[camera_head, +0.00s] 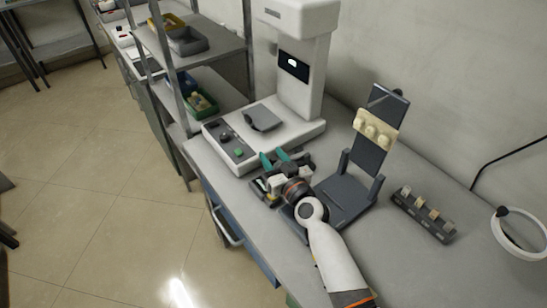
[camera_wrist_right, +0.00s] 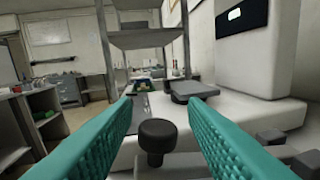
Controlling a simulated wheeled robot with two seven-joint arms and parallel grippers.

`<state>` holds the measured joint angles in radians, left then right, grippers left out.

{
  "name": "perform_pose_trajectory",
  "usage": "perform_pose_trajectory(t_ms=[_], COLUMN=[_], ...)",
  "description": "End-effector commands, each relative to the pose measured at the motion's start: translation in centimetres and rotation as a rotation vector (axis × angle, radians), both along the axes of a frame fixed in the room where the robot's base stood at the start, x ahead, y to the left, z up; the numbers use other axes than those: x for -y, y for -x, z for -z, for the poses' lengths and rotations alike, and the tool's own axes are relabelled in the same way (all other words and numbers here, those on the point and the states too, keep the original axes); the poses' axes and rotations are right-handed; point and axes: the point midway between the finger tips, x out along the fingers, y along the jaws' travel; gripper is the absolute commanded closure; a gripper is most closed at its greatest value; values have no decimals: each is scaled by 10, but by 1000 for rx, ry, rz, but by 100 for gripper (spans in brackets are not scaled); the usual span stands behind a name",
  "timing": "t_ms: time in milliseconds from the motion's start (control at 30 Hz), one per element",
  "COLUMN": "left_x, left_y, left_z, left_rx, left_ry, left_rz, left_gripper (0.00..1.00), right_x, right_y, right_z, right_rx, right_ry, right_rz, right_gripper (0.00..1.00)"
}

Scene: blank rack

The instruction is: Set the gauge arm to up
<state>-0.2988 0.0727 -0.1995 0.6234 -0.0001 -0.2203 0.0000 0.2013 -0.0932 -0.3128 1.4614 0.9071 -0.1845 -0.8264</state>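A white machine (camera_head: 301,75) with a tall column and a small display stands on the bench. Its base carries a dark grey plate (camera_head: 264,117) and a control panel (camera_head: 230,145) with dark knobs and a green button. I cannot tell for sure which part is the gauge arm. My right gripper (camera_head: 274,157) is beside the front right of the machine's base. In the wrist view its teal fingers (camera_wrist_right: 160,110) are spread, with nothing held. A black round knob on a stem (camera_wrist_right: 157,134) shows between them; contact is not visible. My left gripper is not in view.
A dark stand (camera_head: 371,155) with a tan piece (camera_head: 376,128) rises behind my right gripper. A dark rack with several small blocks (camera_head: 424,215) lies to its right, and a white ring (camera_head: 519,233) farther right. Shelves with bins (camera_head: 186,41) stand at left.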

Motion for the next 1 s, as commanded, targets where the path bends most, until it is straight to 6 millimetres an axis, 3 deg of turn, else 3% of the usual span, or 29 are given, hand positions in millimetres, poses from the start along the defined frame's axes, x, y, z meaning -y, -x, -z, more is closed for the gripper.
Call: perform_pose_trajectory(t_ms=[167,400,767,1000], left_x=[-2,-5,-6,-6], left_y=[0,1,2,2], left_z=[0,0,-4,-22], left_rx=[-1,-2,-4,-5], left_ry=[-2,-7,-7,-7], left_rz=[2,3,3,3], left_gripper=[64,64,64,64], right_x=[0,0,1,7], right_y=[0,0,0,-5], right_z=[0,0,-4,-18], right_rx=[0,0,-13,-78], right_ry=[-1,-1,-19,-107], right_rz=[0,0,1,2], right_gripper=[64,100,100,100])
